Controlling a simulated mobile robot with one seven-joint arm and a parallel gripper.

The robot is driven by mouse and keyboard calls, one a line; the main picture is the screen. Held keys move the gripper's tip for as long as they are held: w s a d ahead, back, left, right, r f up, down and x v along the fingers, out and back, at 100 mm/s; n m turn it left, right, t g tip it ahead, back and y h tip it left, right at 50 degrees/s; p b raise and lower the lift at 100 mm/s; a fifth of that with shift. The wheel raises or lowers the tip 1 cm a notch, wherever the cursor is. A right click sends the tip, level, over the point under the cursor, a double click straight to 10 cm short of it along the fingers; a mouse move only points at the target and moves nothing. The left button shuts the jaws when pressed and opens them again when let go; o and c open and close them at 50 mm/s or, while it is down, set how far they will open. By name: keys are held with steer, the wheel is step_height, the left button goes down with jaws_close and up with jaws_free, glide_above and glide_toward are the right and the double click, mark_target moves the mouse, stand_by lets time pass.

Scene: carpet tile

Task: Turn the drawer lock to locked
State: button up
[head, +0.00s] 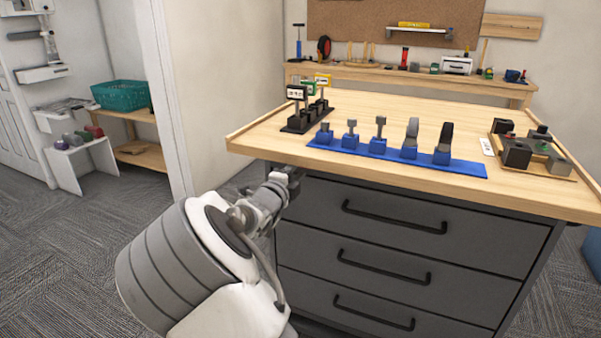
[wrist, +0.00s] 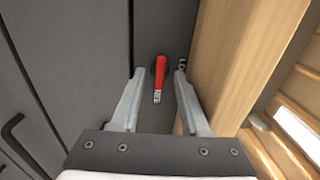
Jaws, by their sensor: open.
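A red lever (wrist: 161,72), which looks like the drawer lock's handle, is on the dark grey front of the drawer cabinet (head: 400,215). In the wrist view it runs nearly up and down the picture, with a small white marked tab at its lower end. My gripper (wrist: 160,78) is open, with one finger on each side of the lever and a gap visible on both sides. In the head view my gripper (head: 287,178) is at the cabinet's upper left front corner, just under the wooden top, and the lever is hidden there.
The wooden top (wrist: 235,65) runs close beside the right finger. A small dark and light fitting (wrist: 182,65) is near that fingertip. A black drawer handle (wrist: 15,130) is at the left. Blue-based tools stand on a blue mat (head: 465,168) on the top.

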steer(key=shift+w+d, duration=0.15)
steer(key=shift+w, duration=0.4)
jaws_close()
